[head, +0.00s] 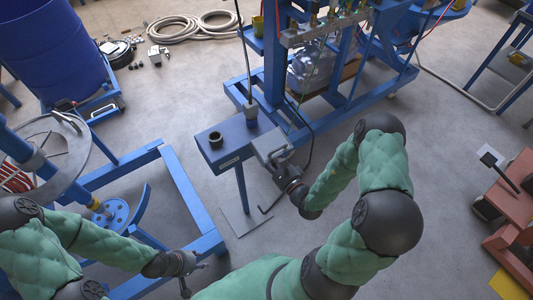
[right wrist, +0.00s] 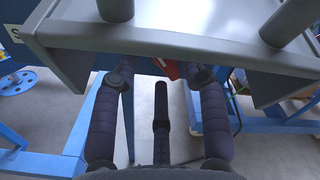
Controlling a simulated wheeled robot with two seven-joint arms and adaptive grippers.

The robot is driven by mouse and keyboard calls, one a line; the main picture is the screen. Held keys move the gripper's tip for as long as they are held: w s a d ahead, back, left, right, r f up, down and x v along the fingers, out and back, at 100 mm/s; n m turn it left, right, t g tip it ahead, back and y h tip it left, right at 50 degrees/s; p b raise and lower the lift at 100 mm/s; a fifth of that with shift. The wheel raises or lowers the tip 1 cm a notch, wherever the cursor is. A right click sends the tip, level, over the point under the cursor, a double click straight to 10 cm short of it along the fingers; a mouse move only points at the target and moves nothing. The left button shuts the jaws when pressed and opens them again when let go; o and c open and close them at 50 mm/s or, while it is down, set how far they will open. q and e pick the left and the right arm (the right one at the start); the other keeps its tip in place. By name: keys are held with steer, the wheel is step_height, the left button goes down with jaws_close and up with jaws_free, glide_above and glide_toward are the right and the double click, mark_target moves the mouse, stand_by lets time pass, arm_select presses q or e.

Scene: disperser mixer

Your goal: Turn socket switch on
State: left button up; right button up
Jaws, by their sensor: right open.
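The stand's blue-grey box (head: 235,142) is in the middle of the head view, with a grey part (head: 268,145) at its right end. In the right wrist view the grey edge of a box (right wrist: 180,55) spans the top. A small red part (right wrist: 170,69), possibly the switch, shows just under this edge, mostly hidden. My right gripper (right wrist: 162,75) is open, its fingers apart on either side of the red part; contact cannot be told. It also shows in the head view (head: 284,168) beside the box. My left gripper (head: 192,277) is low at the left, away from the stand.
A black cup-like piece (head: 215,138) stands on the box. A blue frame (head: 185,190) and a round-topped machine (head: 50,150) are at left. A larger blue machine frame (head: 270,75) stands behind. An orange-red cart (head: 515,205) is at right. Floor between is clear.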

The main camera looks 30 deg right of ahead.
steer(key=shift+w, duration=0.75)
steer(key=shift+a, duration=0.1)
jaws_close()
